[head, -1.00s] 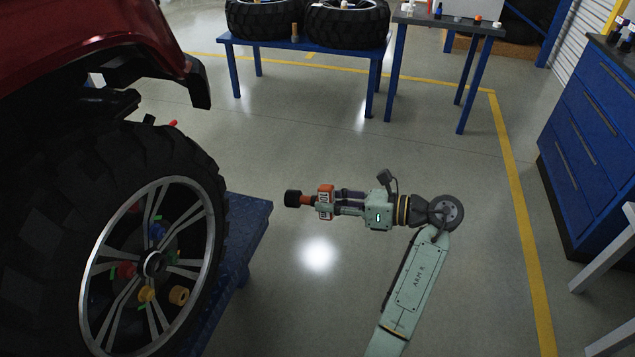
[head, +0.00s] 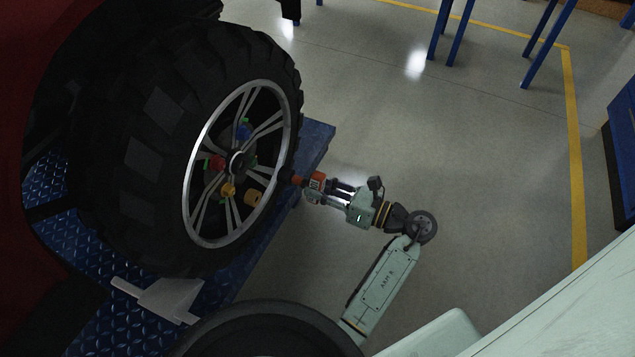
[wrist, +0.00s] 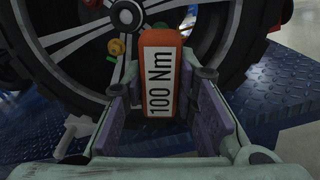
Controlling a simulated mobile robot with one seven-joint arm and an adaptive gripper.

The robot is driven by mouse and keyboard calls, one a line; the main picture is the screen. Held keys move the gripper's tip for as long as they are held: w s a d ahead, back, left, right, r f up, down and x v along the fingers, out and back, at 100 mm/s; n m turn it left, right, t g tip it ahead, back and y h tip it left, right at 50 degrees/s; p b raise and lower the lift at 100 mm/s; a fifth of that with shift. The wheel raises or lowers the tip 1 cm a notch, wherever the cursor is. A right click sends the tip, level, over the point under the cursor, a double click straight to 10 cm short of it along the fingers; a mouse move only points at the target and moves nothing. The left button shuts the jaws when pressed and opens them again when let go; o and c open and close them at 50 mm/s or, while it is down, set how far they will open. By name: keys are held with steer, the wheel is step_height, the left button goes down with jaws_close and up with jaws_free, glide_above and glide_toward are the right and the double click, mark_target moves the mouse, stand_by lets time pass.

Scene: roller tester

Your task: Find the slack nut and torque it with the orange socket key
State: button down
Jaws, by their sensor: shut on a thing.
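My gripper (head: 328,190) is shut on the orange socket key (head: 316,181), which carries a "100 Nm" label in the wrist view (wrist: 161,80). The key's dark socket end (head: 286,175) points left at the wheel (head: 238,165), close to its right rim; I cannot tell whether it touches. On the wheel's hub are a blue nut (head: 243,130), a red nut (head: 216,162), a yellow nut (head: 228,190) and a larger tan-yellow piece (head: 252,198). Green markers sit beside several nuts. Which nut is slack I cannot tell. In the wrist view the key hides part of the hub.
The wheel stands by a blue tread-plate platform (head: 317,140). A pale wedge-like bracket (head: 165,298) lies on the plate at lower left. The red vehicle body (head: 30,60) is at the left. Open grey floor (head: 480,150) lies to the right, with blue table legs behind.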

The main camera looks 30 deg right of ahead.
mark_target(293, 178)
steer(key=shift+f+b, duration=0.1)
steer(key=shift+b, duration=0.3)
steer(key=shift+b+x, duration=0.6)
steer(key=shift+x, duration=2.25)
steer(key=shift+b, duration=0.55)
steer(key=shift+w+a, duration=0.1)
steer(key=shift+w, duration=0.05)
steer(key=shift+b+x, duration=0.4)
steer(key=shift+x, duration=1)
steer(key=shift+w+a, duration=0.1)
steer(key=shift+r+m+p, duration=0.3)
steer(key=shift+m+p, duration=0.1)
steer(key=shift+p, duration=0.05)
